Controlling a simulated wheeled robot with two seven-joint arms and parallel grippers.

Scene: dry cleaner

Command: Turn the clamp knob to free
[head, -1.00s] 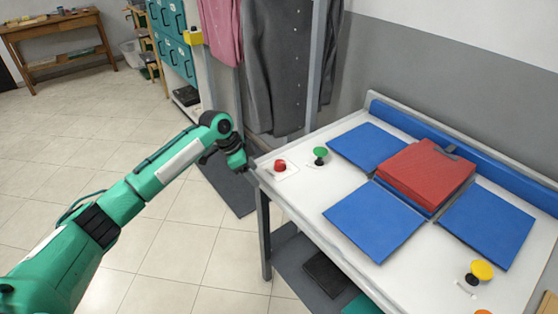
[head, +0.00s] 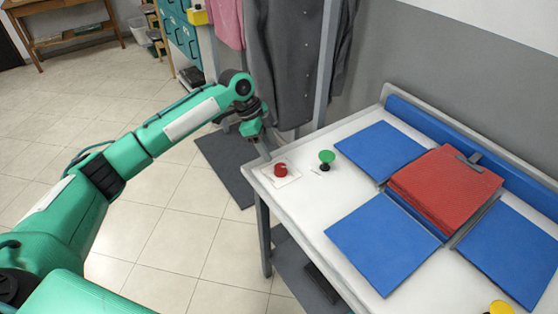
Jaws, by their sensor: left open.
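A red round knob (head: 281,170), which looks like the clamp knob, sits on a small pale plate near the left corner of the white table. My left gripper (head: 264,150) hangs with its fingers pointing down, just behind and left of the knob, apart from it. It is open and holds nothing that I can see. A grey clamp piece (head: 474,158) lies on the far edge of a red folded cloth (head: 440,188). My right gripper is not in view.
A green mushroom button (head: 326,158) stands close to the right of the knob. Blue flat panels (head: 382,240) surround the red cloth on the white table (head: 316,206). A yellow button (head: 500,307) is at the bottom right. Dark garments (head: 285,60) hang behind the table's left end.

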